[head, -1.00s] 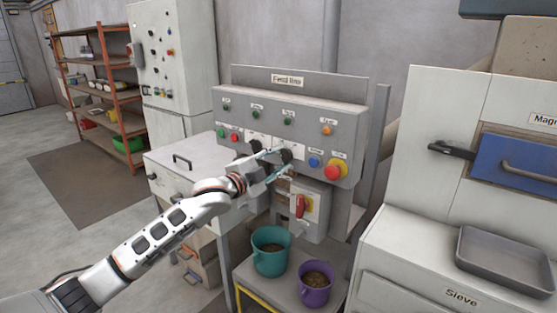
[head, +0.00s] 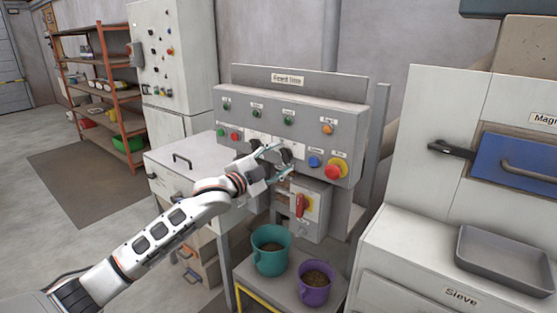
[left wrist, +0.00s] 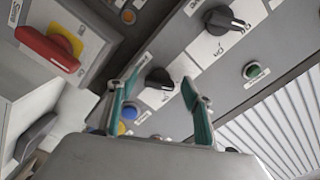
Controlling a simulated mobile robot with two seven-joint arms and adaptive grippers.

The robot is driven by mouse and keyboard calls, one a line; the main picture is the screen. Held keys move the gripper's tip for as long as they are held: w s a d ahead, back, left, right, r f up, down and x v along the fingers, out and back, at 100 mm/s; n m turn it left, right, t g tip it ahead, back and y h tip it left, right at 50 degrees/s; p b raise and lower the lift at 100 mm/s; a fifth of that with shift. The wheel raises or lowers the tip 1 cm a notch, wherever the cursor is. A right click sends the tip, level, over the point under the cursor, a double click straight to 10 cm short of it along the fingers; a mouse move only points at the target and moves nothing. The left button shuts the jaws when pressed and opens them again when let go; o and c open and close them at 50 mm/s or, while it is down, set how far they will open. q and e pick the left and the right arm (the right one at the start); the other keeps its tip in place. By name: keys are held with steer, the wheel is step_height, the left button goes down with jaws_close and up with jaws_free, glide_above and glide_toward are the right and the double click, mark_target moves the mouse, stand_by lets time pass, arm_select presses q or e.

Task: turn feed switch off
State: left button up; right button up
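The grey control panel (head: 290,117) carries two black rotary knobs; I cannot read which label says feed. The right-hand knob (head: 286,155) is just ahead of my left gripper (head: 276,164). In the left wrist view this knob (left wrist: 158,79) shows between and beyond the two teal fingertips of my left gripper (left wrist: 158,90). The fingers are open, one on each side of it, and contact cannot be seen. The other black knob (left wrist: 225,20) has its pointer turned sideways. My right gripper is not in view.
A blue button (head: 315,162) and a red emergency stop (head: 334,171) sit right of the knob. A red-handled switch (head: 301,205) on a yellow plate is below. A teal bucket (head: 271,262) and a purple bucket (head: 315,296) stand beneath the panel.

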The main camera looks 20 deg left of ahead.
arm_select(q)
steer(key=shift+s, duration=0.1)
steer(key=v, duration=1.1)
steer(key=shift+s, duration=0.4)
steer(key=shift+a, duration=0.1)
steer(key=s+d+f+n+g+y, duration=0.1)
steer(key=s+d+f+n+g, duration=0.15)
steer(key=s+f, duration=0.75)
steer(key=s+d+f+n+g+y, duration=0.15)
steer(key=f+n, duration=0.25)
steer(key=f, duration=1.3)
steer(key=s+f+n+g+y, duration=0.1)
steer(key=s+f+n, duration=0.4)
steer(key=s+f, duration=1.3)
steer(key=s+d+g, duration=0.1)
steer(key=s, duration=0.2)
steer(key=shift+f+g+y, duration=0.3)
steer(key=shift+y, duration=0.05)
